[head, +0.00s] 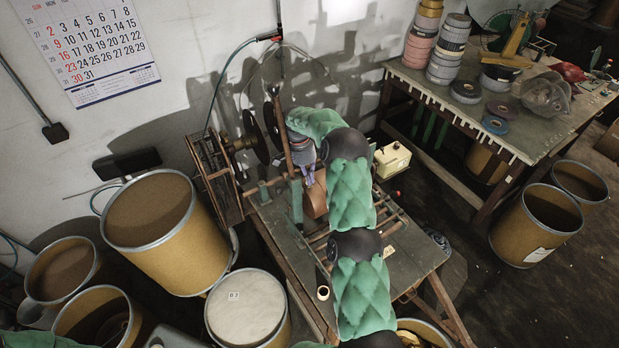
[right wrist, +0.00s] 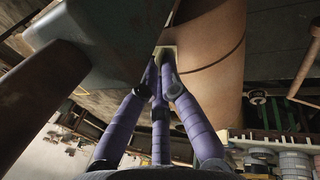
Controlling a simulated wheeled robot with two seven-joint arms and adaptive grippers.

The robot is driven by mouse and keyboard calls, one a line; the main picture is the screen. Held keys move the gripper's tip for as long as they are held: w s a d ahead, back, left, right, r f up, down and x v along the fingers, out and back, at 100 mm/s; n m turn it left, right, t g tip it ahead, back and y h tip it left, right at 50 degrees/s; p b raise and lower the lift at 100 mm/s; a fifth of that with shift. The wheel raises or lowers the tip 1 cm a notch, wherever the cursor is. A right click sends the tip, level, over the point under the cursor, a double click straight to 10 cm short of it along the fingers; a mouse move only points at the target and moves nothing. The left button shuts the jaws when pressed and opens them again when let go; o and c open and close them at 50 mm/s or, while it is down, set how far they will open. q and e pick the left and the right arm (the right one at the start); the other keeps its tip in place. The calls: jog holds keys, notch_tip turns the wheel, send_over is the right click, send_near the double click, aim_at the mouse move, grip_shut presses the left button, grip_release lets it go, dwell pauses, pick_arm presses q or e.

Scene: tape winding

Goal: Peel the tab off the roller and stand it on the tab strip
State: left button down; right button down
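The tan roller (head: 314,200) sits in the winding machine; its curved side also fills the upper middle of the right wrist view (right wrist: 212,60). My right gripper (head: 309,176) reaches down to the roller, partly hidden by my arm. In the right wrist view its purple fingers (right wrist: 160,66) come together at a small pale tab (right wrist: 168,49) against the roller. The fingertips look closed on the tab, which still touches the roller. The tab strip (head: 470,126) is a row of small white tabs along the front edge of the far table. My left gripper is out of view.
The far table (head: 555,118) carries stacked tape rolls (head: 448,50). Open drums (head: 536,225) stand beside it, and more drums (head: 165,230) stand at left. A small cream box (head: 392,160) is right of my arm. Machine posts and rods crowd the roller.

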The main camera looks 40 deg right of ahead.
jog(key=shift+d+r+p, duration=0.1)
jog(key=shift+r+p, duration=0.7)
jog(key=shift+r, duration=1.5)
